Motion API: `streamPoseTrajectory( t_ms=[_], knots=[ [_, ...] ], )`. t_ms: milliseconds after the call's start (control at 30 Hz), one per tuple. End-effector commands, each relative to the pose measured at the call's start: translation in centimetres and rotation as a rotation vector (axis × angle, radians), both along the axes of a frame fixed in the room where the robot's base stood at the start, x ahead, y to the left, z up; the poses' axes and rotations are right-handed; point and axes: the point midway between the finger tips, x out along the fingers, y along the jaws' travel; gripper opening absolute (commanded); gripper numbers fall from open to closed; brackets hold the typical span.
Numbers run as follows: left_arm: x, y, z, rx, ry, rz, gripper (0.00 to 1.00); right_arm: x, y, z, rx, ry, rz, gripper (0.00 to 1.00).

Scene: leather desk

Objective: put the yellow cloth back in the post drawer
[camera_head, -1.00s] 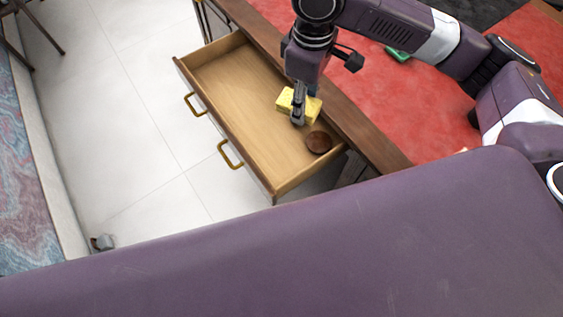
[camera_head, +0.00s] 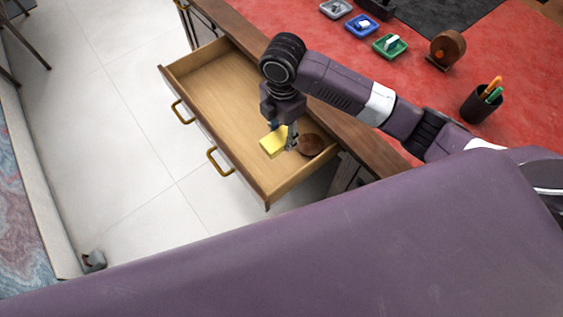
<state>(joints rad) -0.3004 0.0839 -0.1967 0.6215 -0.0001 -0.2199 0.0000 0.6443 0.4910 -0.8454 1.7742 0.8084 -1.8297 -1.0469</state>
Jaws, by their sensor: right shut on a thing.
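The post drawer (camera_head: 217,88) is pulled out from the desk, its light wood floor mostly bare. The yellow cloth (camera_head: 272,143) is a folded block inside the drawer's outline, toward its near end. My right gripper (camera_head: 291,142) points down over the drawer and is shut on the cloth. I cannot tell whether the cloth touches the drawer floor. A round brown wooden thing (camera_head: 311,145) lies in the drawer's near corner, just right of the gripper. My left gripper is not in view.
On the red desk top are a grey tray (camera_head: 336,9), a blue tray (camera_head: 353,28), a green tray (camera_head: 381,50), a brown round holder (camera_head: 447,49) and a dark pen cup (camera_head: 481,104). The drawer's far end is clear.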

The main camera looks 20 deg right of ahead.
Motion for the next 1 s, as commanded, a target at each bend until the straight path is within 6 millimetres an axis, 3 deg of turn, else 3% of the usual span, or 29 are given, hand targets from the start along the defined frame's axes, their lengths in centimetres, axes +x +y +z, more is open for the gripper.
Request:
streamPoseTrajectory(
  t_ms=[200,400,567,833,1000],
  knots=[
    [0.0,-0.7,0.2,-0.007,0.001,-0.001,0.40,-0.2,-0.1,-6.1,-0.002,0.006,-0.003,0.13],
    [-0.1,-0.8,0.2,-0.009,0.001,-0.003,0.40,-0.1,0.0,-10.2,-0.001,0.002,-0.001,0.13],
    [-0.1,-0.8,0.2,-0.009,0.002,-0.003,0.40,0.0,0.0,-11.5,0.000,0.000,-0.002,0.13],
    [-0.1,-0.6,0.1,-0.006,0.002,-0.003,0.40,-0.1,0.0,-15.2,0.000,0.001,-0.003,0.13],
    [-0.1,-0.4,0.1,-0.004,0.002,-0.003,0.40,0.0,0.0,-15.6,-0.001,-0.001,-0.001,0.13]
  ],
)
